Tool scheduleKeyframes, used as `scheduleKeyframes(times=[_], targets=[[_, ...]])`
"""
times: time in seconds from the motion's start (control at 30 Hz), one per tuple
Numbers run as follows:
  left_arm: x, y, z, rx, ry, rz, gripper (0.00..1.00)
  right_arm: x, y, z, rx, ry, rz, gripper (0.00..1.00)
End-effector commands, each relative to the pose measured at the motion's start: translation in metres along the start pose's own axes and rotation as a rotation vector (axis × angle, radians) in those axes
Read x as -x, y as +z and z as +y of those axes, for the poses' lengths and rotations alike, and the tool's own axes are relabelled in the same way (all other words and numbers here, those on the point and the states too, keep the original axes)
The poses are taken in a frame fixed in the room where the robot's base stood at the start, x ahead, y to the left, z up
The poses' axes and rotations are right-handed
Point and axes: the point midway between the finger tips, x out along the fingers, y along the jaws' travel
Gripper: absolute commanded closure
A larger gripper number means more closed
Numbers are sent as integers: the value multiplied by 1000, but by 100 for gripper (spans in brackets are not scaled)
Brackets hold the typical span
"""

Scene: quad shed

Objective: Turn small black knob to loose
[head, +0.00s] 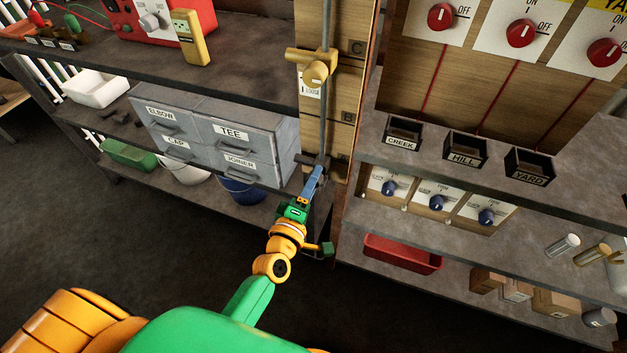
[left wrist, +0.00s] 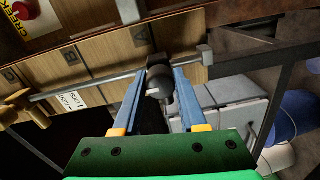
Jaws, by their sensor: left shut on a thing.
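The small black knob (left wrist: 161,78) sits on the metal rod in the left wrist view, between my two blue fingers, with a short pale mark at its near end. My left gripper (left wrist: 160,72) is shut on it; it also shows in the head view (head: 319,170), reaching up to the rod's lower part. There the gripper mostly hides the knob. A white label reading LOOSE (head: 310,86) is on the wooden board; in the wrist view the label (left wrist: 68,100) lies left of the knob. My right gripper is not in view.
A yellow clamp (head: 318,72) sits higher on the rod (head: 327,25). The lettered wooden board (head: 344,75) stands behind. Grey drawers (head: 215,135) are close on the left. A shelf with labelled black bins (head: 465,149) and red knobs above is on the right.

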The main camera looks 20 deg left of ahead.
Motion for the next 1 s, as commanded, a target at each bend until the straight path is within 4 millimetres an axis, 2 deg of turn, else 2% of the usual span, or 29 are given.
scheduleKeyframes(times=[0.07,0.1,0.2,0.53,0.8,1.0], targets=[[0,0,0,1,0,0,100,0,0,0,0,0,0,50],[0,0,0,1,0,0,53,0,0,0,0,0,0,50],[0,0,0,1,0,0,28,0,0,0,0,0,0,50],[5,0,0,-1,-1,0,28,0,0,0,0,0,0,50],[59,0,-2,-2,-3,-1,28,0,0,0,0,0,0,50],[72,0,0,0,0,0,28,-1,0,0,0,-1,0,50]])
